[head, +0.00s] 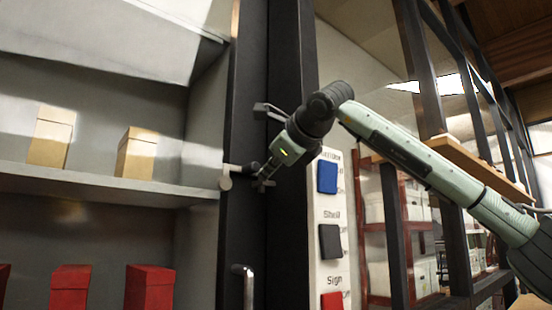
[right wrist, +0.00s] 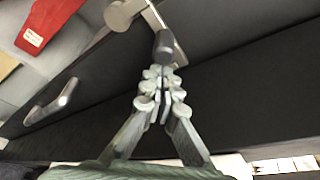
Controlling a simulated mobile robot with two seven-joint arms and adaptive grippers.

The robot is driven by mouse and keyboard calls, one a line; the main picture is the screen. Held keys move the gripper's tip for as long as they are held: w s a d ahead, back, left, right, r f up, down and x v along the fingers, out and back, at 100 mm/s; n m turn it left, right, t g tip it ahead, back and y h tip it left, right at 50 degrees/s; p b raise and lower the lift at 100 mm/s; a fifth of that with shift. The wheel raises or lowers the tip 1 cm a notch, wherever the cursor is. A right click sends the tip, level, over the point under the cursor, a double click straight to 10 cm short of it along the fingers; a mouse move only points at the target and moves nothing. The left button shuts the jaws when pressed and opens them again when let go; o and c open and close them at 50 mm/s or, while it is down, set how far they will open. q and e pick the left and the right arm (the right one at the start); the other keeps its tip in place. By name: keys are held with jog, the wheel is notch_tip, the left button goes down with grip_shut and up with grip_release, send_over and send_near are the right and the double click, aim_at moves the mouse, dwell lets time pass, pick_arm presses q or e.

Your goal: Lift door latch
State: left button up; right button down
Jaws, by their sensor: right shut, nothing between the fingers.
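The door latch (head: 226,182) is a small grey metal bar with a rounded end on the dark door post (head: 285,230), in the middle of the head view. In the right wrist view the latch (right wrist: 122,13) is at the top, with a dark cylindrical end (right wrist: 165,46). My right gripper (head: 264,182) is shut and empty, its fingertips close beside the latch. In the right wrist view its fingertips (right wrist: 161,76) are just below the dark end; I cannot tell whether they touch. My left gripper is not in view.
A vertical door handle (head: 246,287) is lower on the door. Left are shelves (head: 110,186) with tan boxes (head: 137,154) and red boxes (head: 149,288). Right of the post, a white panel (head: 331,275) carries blue, black and red samples. A wooden ledge (head: 480,170) is beyond my right arm.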

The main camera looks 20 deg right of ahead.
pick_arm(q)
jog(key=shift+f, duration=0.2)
pick_arm(e)
jog(key=shift+w+f, duration=0.1)
jog(key=shift+w, duration=0.35)
